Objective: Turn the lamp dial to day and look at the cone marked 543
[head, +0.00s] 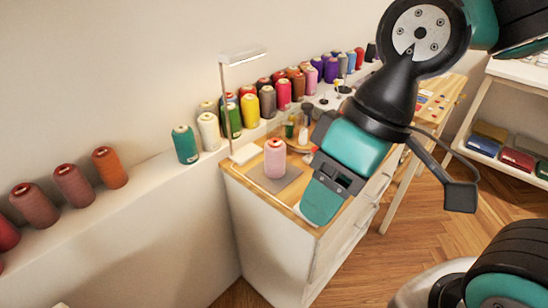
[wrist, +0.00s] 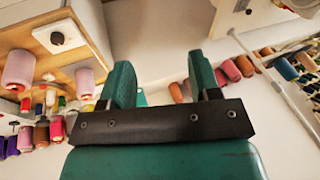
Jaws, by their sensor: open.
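A pink cone (head: 275,158) stands upright on a grey mat (head: 268,182) on the wooden-topped cabinet. No number can be read on it. A white lamp (head: 243,55) on a thin post rises from a white base (head: 244,154) at the cabinet's back left corner. My gripper (head: 322,202) is over the cabinet's front right part, right of the pink cone and apart from it. In the wrist view my gripper (wrist: 162,78) is open with nothing between its fingers. A white square plate with a dark round knob (wrist: 58,38) shows there; I cannot tell its marking.
Several coloured cones line the wall ledge, among them a teal one (head: 186,144) and an orange one (head: 109,167). Small bottles (head: 303,132) stand behind the pink cone. A shelf with folded cloth (head: 516,160) is at the right. Wooden floor (head: 440,225) is clear between.

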